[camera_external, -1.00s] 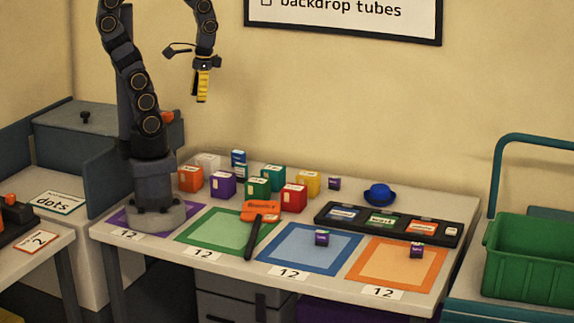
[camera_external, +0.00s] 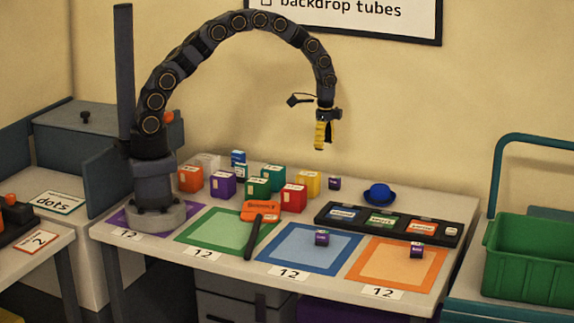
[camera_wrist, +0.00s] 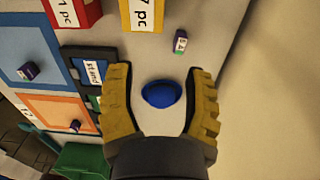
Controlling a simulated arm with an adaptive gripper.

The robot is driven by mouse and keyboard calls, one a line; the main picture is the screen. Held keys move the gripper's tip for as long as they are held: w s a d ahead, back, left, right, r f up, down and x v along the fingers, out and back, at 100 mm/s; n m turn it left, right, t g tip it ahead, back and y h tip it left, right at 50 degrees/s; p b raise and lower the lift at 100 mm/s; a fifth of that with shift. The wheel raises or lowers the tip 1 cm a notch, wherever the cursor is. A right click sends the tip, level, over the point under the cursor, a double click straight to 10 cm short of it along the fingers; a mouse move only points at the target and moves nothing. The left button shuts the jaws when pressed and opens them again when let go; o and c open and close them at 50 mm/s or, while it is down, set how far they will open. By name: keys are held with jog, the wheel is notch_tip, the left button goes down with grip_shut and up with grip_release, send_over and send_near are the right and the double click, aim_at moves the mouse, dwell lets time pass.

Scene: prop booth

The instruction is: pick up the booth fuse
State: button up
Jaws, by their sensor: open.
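No label I can read says booth fuse. Three small purple blocks with pale tops could be fuses; I cannot tell which one is meant. One (camera_external: 334,184) stands at the back beside the yellow box, and shows in the wrist view (camera_wrist: 180,44). One (camera_external: 321,239) is on the blue square (camera_external: 283,257), and one (camera_external: 416,251) on the orange square (camera_external: 368,276). My gripper (camera_external: 319,147) is open and empty, high above the back of the table. In the wrist view my gripper (camera_wrist: 160,72) has its yellow fingers spread either side of the blue hat, well below.
The blue hat (camera_external: 379,195) sits behind a black labelled tray (camera_external: 325,217). Coloured boxes, including red (camera_external: 293,198) and yellow (camera_external: 308,183), cluster at the back centre. An orange-headed tool (camera_external: 261,211) lies near the green square (camera_external: 200,241). A green crate (camera_external: 530,265) stands right.

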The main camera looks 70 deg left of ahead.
jog(key=m, duration=0.1)
send_over(333, 177)
notch_tip(333, 177, down, 5)
jog(key=f, duration=0.2)
jog(key=shift+s+d+f, duration=0.1)
jog(key=shift+s+f, duration=0.2)
jog(key=shift+s, duration=0.05)
jog(key=shift+w+f, duration=0.25)
jog(key=shift+f, duration=1.15)
jog(key=shift+w+f, duration=0.2)
jog(key=shift+f, duration=1.15)
jog(key=shift+c, duration=0.3)
grip_shut()
